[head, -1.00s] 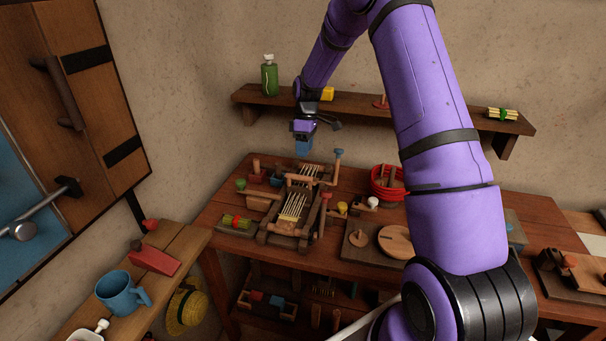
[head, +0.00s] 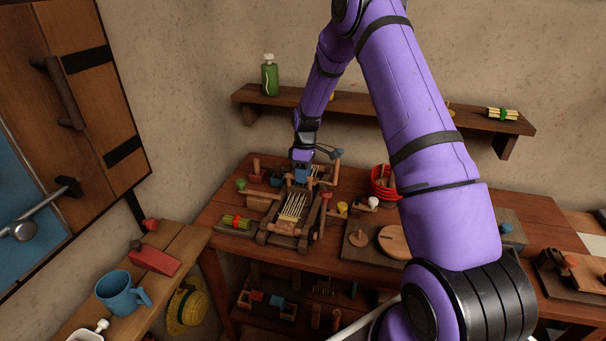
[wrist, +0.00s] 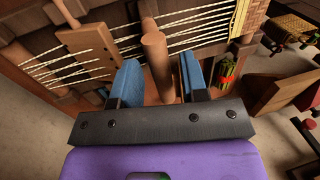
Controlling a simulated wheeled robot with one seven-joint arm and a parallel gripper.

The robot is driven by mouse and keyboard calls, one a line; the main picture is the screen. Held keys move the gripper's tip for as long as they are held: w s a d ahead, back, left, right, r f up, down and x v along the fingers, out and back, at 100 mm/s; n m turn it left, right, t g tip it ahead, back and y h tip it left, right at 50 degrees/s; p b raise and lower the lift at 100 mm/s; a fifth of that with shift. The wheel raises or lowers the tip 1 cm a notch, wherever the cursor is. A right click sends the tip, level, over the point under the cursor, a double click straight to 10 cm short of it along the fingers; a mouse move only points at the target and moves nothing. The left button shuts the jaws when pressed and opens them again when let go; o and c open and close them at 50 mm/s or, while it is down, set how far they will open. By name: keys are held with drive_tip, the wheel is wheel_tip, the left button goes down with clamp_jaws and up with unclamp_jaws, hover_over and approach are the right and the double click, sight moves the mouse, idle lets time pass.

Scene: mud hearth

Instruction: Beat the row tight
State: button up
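The small wooden loom (head: 282,228) stands on the table with pale warp threads (head: 292,207) stretched along it. In the wrist view the threads (wrist: 190,22) cross the top of the picture. A round wooden handle (wrist: 155,50) rises from the loom toward the camera; it looks like the beater's handle. My gripper (head: 301,180) is low over the loom's far end. In the wrist view my gripper (wrist: 160,80) is open, with its two blue fingers on either side of the handle and small gaps showing. The handle's foot is partly hidden.
A flat wooden piece (wrist: 90,48) with a knob lies across the threads beside the handle. Red rings (head: 383,184) and a round wooden disc (head: 396,242) are right of the loom. A shelf (head: 375,105) runs along the wall behind.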

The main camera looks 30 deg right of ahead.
clamp_jaws()
drive_tip(key=s+a, duration=0.4)
drive_tip(key=a, duration=0.1)
drive_tip(key=shift+s, duration=0.4)
drive_tip(key=shift+o, duration=1)
unclamp_jaws()
wheel_tip(320, 180, up, 11)
drive_tip(key=w+d, duration=0.1)
drive_tip(key=shift+w+d+f, duration=0.2)
drive_tip(key=shift+w+d, duration=0.05)
drive_tip(key=shift+d, duration=0.05)
